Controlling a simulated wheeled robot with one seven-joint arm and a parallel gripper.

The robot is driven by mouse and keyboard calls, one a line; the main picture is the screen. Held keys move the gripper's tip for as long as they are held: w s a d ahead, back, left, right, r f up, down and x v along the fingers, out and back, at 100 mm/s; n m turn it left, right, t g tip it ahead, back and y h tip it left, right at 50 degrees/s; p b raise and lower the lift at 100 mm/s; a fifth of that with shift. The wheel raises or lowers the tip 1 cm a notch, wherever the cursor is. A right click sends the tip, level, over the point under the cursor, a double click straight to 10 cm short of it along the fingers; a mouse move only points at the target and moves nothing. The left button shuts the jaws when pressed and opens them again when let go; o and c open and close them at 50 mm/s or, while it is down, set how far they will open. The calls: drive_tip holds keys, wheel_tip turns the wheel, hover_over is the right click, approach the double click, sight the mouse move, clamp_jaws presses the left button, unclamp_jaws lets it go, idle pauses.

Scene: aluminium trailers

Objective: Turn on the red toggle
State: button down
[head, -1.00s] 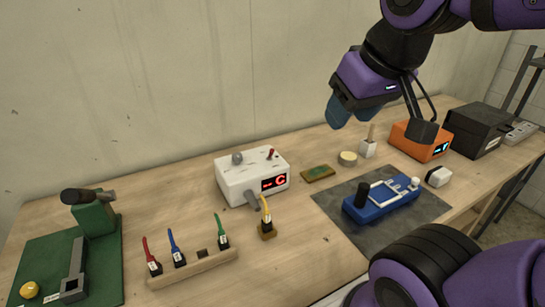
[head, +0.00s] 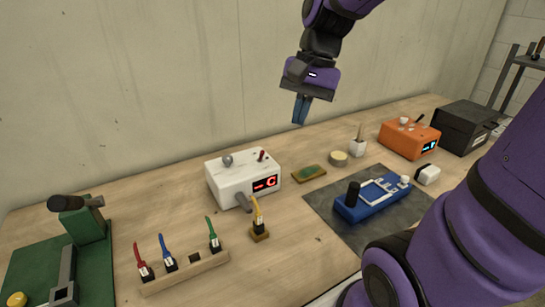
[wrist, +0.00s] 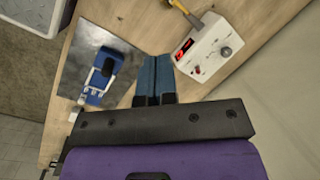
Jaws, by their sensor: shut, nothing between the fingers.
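The red toggle (head: 262,155) is a small red lever on top of a white box (head: 228,187). The box also has a grey knob (head: 228,160) and a red lit display (head: 265,183). My gripper (head: 299,122) is shut and empty, in the air above and to the right of the box. In the wrist view the white box (wrist: 213,47) shows at upper right, with the red toggle (wrist: 197,70) near its edge. The blue fingers (wrist: 155,62) are together, to the left of the toggle and apart from it.
A yellow-handled tool (head: 257,213) stands in front of the box, near a rack (head: 185,272) of coloured tools. A green board (head: 308,173), a round tin (head: 338,158) and a blue device (head: 372,198) on a grey mat (head: 325,208) lie right. An orange box (head: 408,140) stands farther right.

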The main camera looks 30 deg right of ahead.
drive_tip(key=w+d+f+m+g+y, duration=0.3)
drive_tip(key=w+d+f+m+y, duration=0.2)
drive_tip(key=w+f+m+y, duration=0.5)
drive_tip(key=m+t+y, duration=0.6)
drive_tip(key=m, duration=0.9)
approach(272, 163)
wheel_tip(272, 163, up, 3)
drive_tip(key=shift+s, duration=0.1)
drive_tip(key=a, duration=0.3)
drive_tip(key=w+a, duration=0.1)
drive_tip(key=a, duration=0.2)
drive_tip(key=a+r, duration=0.1)
drive_tip(key=a, duration=0.2)
drive_tip(key=shift+w+a, duration=0.35)
drive_tip(key=shift+w, duration=0.05)
